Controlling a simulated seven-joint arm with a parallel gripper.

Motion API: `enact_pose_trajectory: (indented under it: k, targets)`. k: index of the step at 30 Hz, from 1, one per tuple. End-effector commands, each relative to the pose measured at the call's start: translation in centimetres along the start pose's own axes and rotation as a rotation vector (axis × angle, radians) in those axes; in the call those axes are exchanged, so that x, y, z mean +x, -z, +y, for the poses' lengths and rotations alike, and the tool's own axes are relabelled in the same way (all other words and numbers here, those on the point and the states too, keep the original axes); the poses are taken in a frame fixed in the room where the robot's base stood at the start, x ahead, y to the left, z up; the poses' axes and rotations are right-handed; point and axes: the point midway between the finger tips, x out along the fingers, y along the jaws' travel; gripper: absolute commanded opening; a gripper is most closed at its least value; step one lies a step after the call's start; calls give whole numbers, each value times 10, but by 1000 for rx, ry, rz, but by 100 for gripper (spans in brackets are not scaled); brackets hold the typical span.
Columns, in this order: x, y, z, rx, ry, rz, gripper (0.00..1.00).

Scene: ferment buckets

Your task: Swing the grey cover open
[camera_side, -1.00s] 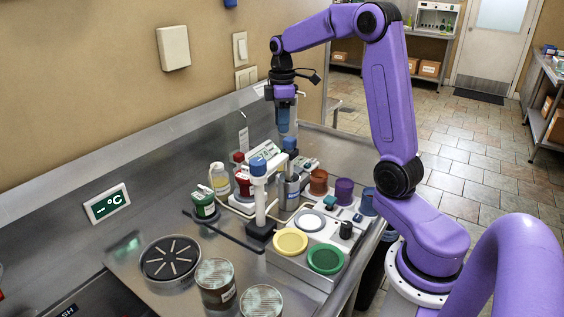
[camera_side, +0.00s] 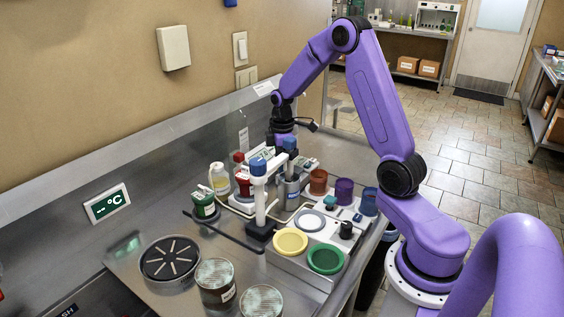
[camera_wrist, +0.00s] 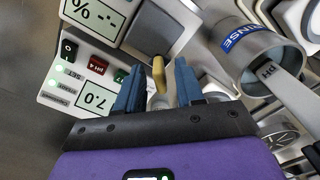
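In the wrist view a flat grey square cover (camera_wrist: 152,27) lies beside the meter's displays, with a tan peg-like handle (camera_wrist: 158,75) at its near edge. My gripper (camera_wrist: 160,66) is open, its two blue fingers standing on either side of the tan handle with gaps visible. I cannot tell how deep the fingers reach around it. The cover looks flat and closed. In the side view my gripper (camera_side: 283,142) is low behind the blue-capped white post; its fingers and the grey cover are hidden there.
A metal RINSE beaker (camera_wrist: 243,58) stands right of the fingers. The meter's 7.0 display (camera_wrist: 95,97) is at left. The blue-capped post (camera_side: 258,185), red jar (camera_side: 243,181), green jar (camera_side: 204,205), and brown (camera_side: 318,181) and purple (camera_side: 343,190) cups crowd the area.

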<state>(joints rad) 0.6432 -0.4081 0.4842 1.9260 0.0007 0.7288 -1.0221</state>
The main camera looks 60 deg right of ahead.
Motion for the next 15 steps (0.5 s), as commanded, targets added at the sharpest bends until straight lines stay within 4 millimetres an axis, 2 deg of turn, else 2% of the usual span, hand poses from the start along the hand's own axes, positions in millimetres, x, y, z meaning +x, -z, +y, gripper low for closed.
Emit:
enact_pose_trajectory:
  k: [5, 9, 15]
  targets:
    - [0, 0, 0, 0, 0, 0, 37]
    - [0, 0, 0, 0, 0, 0, 0]
    - [0, 0, 0, 1, 0, 0, 0]
